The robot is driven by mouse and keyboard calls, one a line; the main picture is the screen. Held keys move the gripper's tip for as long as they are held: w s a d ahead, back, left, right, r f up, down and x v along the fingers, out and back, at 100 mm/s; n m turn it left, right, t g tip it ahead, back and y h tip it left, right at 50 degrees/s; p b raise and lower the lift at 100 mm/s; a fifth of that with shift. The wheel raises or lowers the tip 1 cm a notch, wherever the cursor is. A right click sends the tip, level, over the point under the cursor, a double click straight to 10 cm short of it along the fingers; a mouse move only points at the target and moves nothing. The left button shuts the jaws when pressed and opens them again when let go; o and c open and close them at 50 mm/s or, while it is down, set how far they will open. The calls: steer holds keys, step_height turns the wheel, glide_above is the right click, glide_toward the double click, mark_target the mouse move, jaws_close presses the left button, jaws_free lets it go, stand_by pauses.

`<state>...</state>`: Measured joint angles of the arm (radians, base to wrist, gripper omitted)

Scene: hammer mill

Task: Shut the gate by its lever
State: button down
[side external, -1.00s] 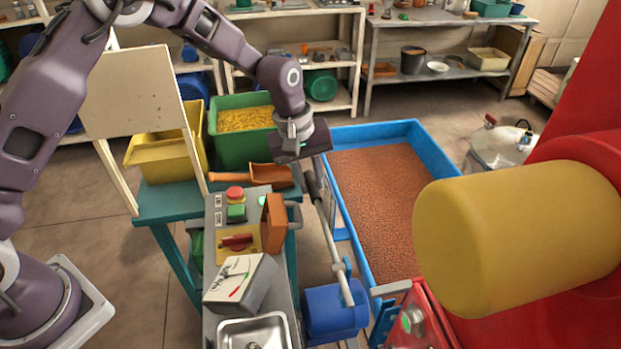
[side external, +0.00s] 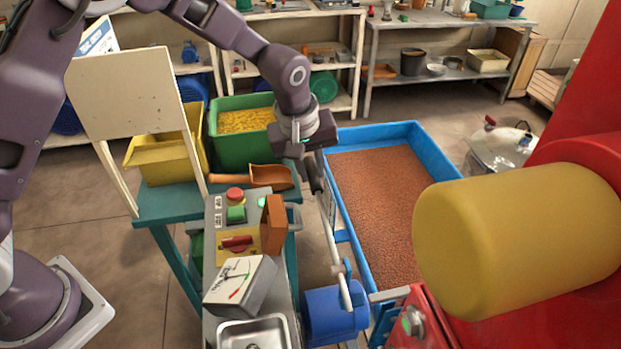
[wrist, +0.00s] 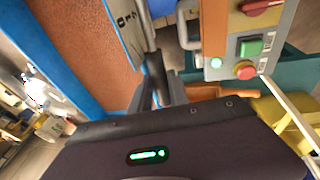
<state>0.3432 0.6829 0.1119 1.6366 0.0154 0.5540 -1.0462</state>
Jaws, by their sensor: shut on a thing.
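The lever is a long grey rod (side external: 331,235) with a dark grip at its upper end, standing tilted between the control stand and the blue bin. My gripper (side external: 309,165) is at that upper end and shut on the dark grip. In the wrist view the dark grip (wrist: 157,72) lies between the two fingers of my gripper (wrist: 161,92), with the grey rod running on beyond it. The rod's lower end reaches down beside a blue cylinder. I cannot clearly make out the gate itself.
The blue bin (side external: 428,172) of reddish grain is right of the lever. The control stand (side external: 217,235), with buttons and an orange block (side external: 274,224), is close on the left. A red machine with a yellow drum (side external: 515,240) fills the right. A wooden scoop (side external: 255,176) lies behind the stand.

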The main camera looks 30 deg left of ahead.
steer(key=shift+s+d+r+t+y, duration=0.15)
steer(key=shift+r+t+y, duration=0.1)
steer(key=shift+r, duration=0.35)
steer(key=shift+s+d+r+t+y, duration=0.2)
steer(key=shift+r+t, duration=0.1)
steer(key=shift+r, duration=0.25)
steer(key=shift+s+d+r+t+y, duration=0.15)
steer(key=shift+r+t+y, duration=0.1)
steer(key=shift+r, duration=0.35)
steer(key=c, duration=1.3)
jaws_free()
steer(key=shift+o, duration=0.2)
steer(key=v, duration=0.7)
steer(key=shift+r, duration=0.15)
